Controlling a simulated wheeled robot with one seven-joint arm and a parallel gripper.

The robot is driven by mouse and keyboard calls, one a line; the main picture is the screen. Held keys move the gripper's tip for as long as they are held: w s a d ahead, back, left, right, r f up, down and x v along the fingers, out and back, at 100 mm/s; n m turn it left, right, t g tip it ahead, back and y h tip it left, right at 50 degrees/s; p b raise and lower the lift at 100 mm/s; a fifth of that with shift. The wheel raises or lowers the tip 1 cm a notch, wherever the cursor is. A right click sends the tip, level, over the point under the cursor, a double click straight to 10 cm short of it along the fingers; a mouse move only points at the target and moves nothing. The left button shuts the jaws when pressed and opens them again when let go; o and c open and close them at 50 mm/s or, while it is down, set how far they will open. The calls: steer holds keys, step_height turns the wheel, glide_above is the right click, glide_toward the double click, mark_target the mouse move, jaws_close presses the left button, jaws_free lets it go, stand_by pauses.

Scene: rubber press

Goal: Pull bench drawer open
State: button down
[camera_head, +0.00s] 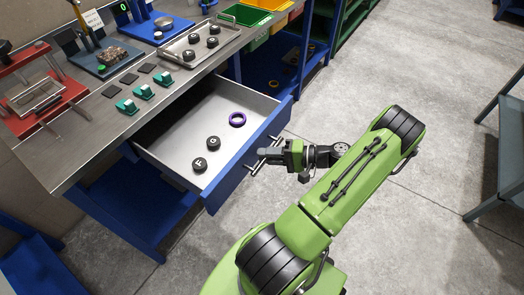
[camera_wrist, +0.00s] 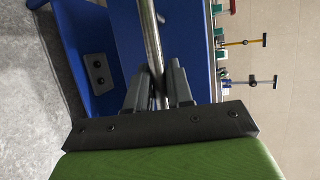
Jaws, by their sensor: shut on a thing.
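The bench drawer (camera_head: 222,139) is pulled out from under the bench top, with a blue front and a pale grey inside. Two black round pieces and a purple ring (camera_head: 237,119) lie in it. Its metal bar handle (camera_head: 254,168) runs along the blue front. My gripper (camera_head: 266,154) is at the handle in the head view. In the wrist view, my gripper (camera_wrist: 158,88) has its two fingers on either side of the handle bar (camera_wrist: 151,40), shut on it. The part of the bar between the fingers is partly hidden.
The bench top (camera_head: 75,137) carries a red press (camera_head: 40,88), green pieces (camera_head: 143,92) and a tray of black pieces (camera_head: 195,45). A blue lower shelf (camera_head: 135,210) lies under the drawer. A grey table (camera_head: 505,150) stands at the right. The floor between is clear.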

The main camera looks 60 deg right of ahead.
steer(key=shift+s, duration=0.3)
steer(key=c, duration=1.1)
jaws_free()
steer(key=p+v, duration=0.2)
steer(key=v, duration=1.3)
steer(key=shift+s+p, duration=0.35)
steer(key=shift+p, duration=0.05)
steer(key=shift+d+r, duration=0.1)
